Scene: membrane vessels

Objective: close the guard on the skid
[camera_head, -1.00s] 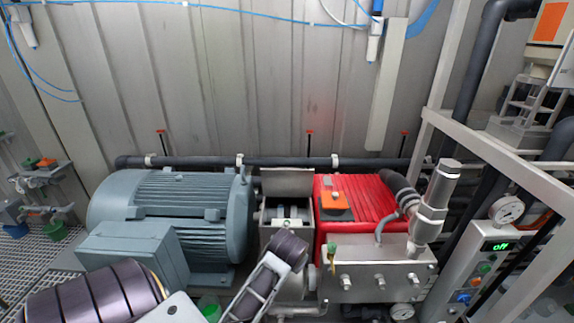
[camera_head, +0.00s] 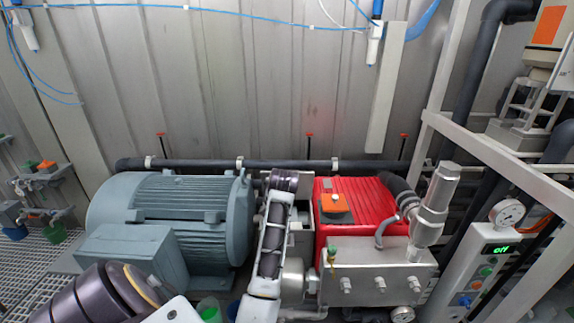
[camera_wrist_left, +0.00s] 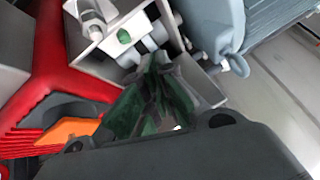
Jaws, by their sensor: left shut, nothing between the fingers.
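The guard is a grey metal box (camera_head: 304,234) between the blue-grey motor (camera_head: 165,215) and the red pump (camera_head: 350,205). In the head view my left arm covers most of it, and its lid is hidden. In the left wrist view the box (camera_wrist_left: 90,45) is open on top, with the coupling parts (camera_wrist_left: 135,45) showing inside. My left gripper (camera_wrist_left: 160,70), with green finger pads, is shut and empty at the guard's edge. A grey plate (camera_wrist_left: 202,85) lies right beside the fingers; I cannot tell whether they touch it. My right gripper is not in view.
An orange block (camera_head: 334,202) sits on the pump. A dark pipe (camera_head: 200,162) runs behind the skid, in front of the wall.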

